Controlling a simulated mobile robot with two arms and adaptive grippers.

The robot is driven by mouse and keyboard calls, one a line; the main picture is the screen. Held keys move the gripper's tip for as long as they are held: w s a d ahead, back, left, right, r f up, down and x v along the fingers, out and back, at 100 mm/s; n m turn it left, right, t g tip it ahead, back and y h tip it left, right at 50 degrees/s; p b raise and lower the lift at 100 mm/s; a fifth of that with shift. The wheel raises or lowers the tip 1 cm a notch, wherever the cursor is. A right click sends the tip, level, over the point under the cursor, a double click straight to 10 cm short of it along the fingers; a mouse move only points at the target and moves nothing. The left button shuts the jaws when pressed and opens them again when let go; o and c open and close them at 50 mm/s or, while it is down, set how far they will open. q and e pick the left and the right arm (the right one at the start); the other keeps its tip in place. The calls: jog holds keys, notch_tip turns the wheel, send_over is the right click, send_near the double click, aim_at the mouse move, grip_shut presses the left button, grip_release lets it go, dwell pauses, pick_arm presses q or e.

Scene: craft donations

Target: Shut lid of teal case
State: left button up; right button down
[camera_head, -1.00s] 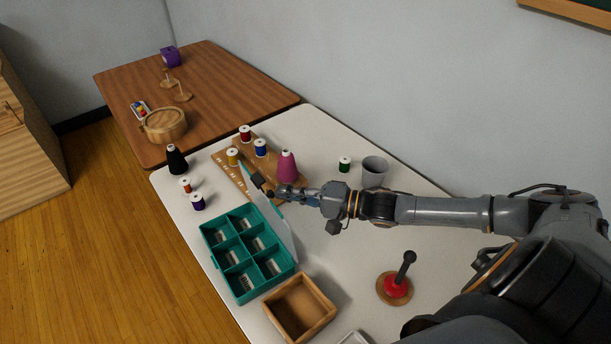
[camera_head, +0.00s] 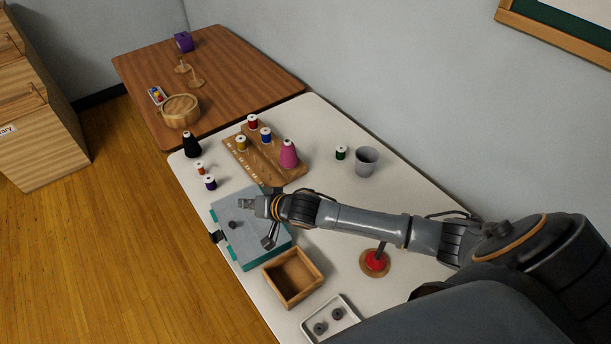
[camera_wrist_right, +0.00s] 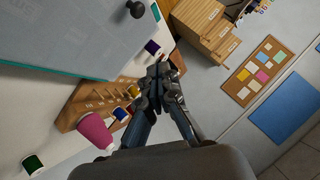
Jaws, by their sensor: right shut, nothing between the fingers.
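The teal case (camera_head: 262,262) stands on the white table's near left side. Its grey lid (camera_head: 248,232) lies over the compartments and hides them; I cannot tell whether a small gap remains. My left gripper is not in view.
A wooden box (camera_head: 292,278) stands close to the case's near side. Thread spools on a wooden rack (camera_head: 265,165) are beyond it.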

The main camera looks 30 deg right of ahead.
aim_at(231, 223)
jog(key=a+f+n+h, duration=0.1)
jog(key=a+f, duration=0.1)
jog(key=a+f+n+h, duration=0.1)
jog(key=a+f+h, duration=0.1)
jog(key=shift+w+f+g, duration=0.1)
jog(key=shift+g, duration=0.2)
jog(key=shift+a+f+h+b, duration=0.3)
jog(key=shift+f+h, duration=0.2)
jog(key=shift+f, duration=0.1)
jog(key=shift+a+f, duration=0.2)
jog(key=shift+f, duration=0.4)
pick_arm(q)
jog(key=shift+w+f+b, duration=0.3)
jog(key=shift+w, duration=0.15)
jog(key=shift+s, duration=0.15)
